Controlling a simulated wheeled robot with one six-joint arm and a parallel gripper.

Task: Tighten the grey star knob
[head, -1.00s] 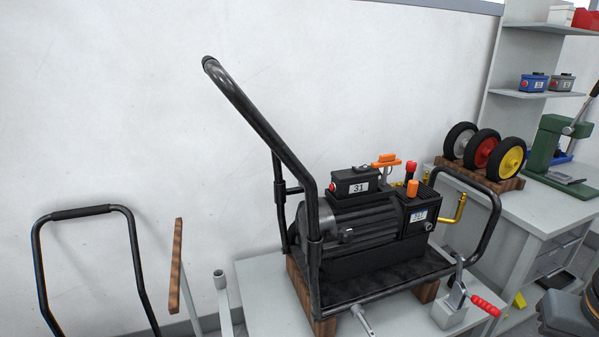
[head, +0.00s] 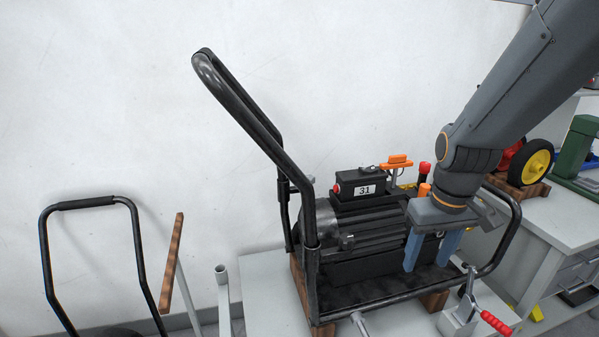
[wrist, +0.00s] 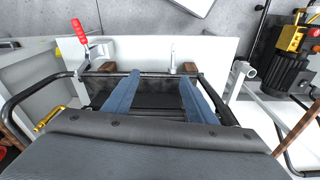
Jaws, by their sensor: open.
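A black pressure washer (head: 372,262) marked 31 stands on wooden blocks, with a tall black push handle (head: 262,140) rising at its left. Another grey piece (head: 309,180) shows by the far post. My gripper (head: 428,264) points down, open and empty, in front of the washer's right end, apart from the knob and to its right. In the wrist view its blue fingers (wrist: 160,80) are spread over the dark frame.
A toggle clamp with a red handle (head: 496,323) stands at the table's front right; it also shows in the wrist view (wrist: 78,31). An orange lever (head: 397,160) rises above the washer. The black right-hand frame loop (head: 517,225) stands near my gripper.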

